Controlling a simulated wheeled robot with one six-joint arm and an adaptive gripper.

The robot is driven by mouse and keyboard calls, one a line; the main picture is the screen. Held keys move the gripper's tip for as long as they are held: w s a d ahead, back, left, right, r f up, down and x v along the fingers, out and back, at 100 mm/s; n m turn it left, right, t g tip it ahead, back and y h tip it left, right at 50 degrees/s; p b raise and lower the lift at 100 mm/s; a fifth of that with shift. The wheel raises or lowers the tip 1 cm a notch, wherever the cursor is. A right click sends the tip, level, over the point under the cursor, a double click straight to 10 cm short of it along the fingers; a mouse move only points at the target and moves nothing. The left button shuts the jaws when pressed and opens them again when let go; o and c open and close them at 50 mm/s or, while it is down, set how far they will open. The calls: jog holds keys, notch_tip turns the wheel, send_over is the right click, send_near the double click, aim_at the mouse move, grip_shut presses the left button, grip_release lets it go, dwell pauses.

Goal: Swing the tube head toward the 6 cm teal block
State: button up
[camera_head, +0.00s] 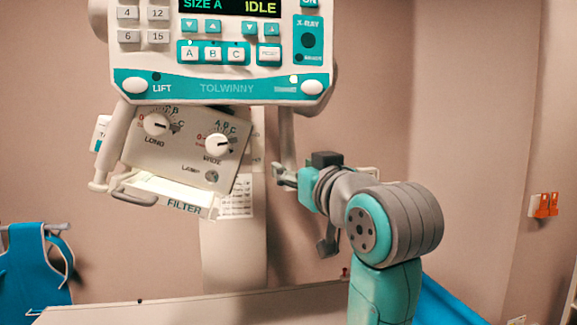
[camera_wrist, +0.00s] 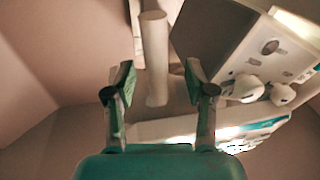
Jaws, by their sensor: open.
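The tube head (camera_head: 215,86) hangs at the top of the head view, with a white and teal control panel reading "SIZE A" and "IDLE". Below it is a tilted collimator box (camera_head: 188,148) with LONG and WIDE dials and a FILTER slot. A pale handle hangs down at each side, the left handle (camera_head: 113,150) and the right handle (camera_head: 287,135). My gripper (camera_head: 303,208) is beside the lower end of the right handle. In the wrist view my gripper (camera_wrist: 160,82) is open and empty, with a pale handle bar (camera_wrist: 155,55) in line with its gap; contact cannot be told. No teal block shows.
A pale table top (camera_head: 190,308) runs along the bottom of the head view. A blue apron (camera_head: 35,262) hangs at the left. An orange item (camera_head: 546,205) is on the right wall. A pale column (camera_head: 233,255) stands behind the tube head.

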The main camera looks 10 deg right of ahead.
jog(key=v, duration=0.7)
jog(key=shift+s, duration=0.1)
